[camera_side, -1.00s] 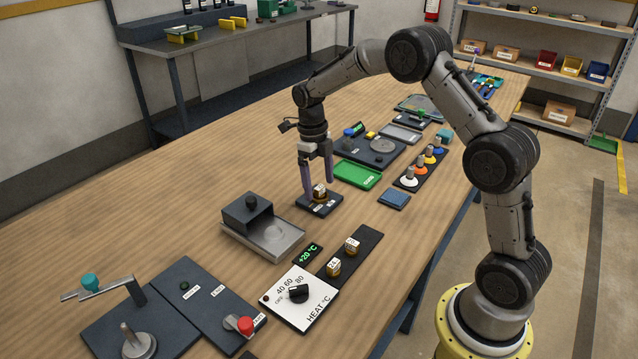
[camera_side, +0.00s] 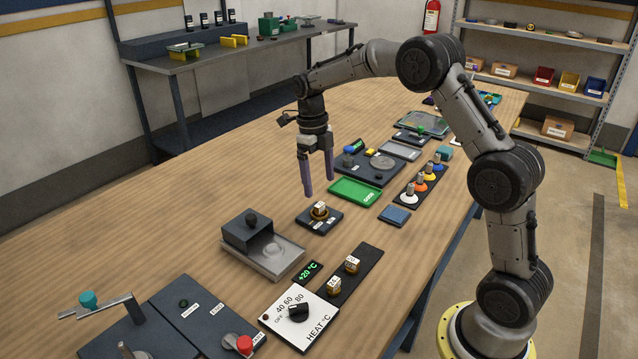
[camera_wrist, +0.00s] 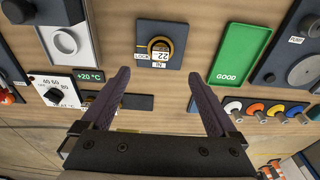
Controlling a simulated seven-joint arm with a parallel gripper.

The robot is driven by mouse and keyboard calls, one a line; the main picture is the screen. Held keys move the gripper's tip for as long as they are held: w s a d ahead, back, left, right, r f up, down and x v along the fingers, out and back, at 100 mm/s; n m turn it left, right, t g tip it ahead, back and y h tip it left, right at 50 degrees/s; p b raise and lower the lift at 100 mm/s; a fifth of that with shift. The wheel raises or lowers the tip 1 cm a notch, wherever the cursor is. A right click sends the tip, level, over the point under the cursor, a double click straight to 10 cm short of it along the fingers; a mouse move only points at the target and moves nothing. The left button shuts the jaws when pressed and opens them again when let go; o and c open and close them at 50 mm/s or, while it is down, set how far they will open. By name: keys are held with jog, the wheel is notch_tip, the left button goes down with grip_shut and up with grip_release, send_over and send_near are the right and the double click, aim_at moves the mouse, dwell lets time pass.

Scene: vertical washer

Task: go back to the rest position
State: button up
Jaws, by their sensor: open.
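My gripper (camera_side: 319,188) is open and empty, pointing down above the table. In the side view its fingers hang above and just behind a dark stand (camera_side: 331,226). A small block with a white label (camera_side: 319,208) sits on this stand, with a brass ring around it. In the wrist view the stand (camera_wrist: 147,29) lies ahead of my gripper (camera_wrist: 160,75), and the block's label reads 22 (camera_wrist: 161,53). The fingertips are apart from the block and touch nothing.
A green GOOD tray (camera_side: 355,191) lies beyond my gripper. A grey metal box on a plate (camera_side: 247,229) stands left of the stand. The HEAT dial panel (camera_side: 299,315) and two labelled blocks (camera_side: 352,264) are nearer. The wooden table between the back bench and the stand is clear.

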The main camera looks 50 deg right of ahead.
jog(key=shift+r, duration=0.1)
jog(key=s+a+r+t, duration=0.1)
jog(key=a+r, duration=0.1)
jog(key=r, duration=0.3)
jog(key=s+a+r+t, duration=0.1)
jog(key=s+a+r, duration=0.1)
jog(key=r, duration=0.3)
jog(key=s+a+r+n+t, duration=0.35)
jog(key=s+r+n, duration=0.35)
jog(key=s+n, duration=0.3)
jog(key=s+a+f+n, duration=0.1)
jog(key=s+f+n, duration=0.2)
jog(key=s+n, duration=0.5)
jog(key=s+a+f+n+t, duration=0.1)
jog(key=s+f+n, duration=0.3)
jog(key=n, duration=1.4)
jog(key=s+a, duration=0.1)
jog(key=s, duration=0.2)
jog(key=shift+s+a, duration=0.25)
jog(key=shift+s, duration=0.15)
jog(key=shift+t, duration=0.25)
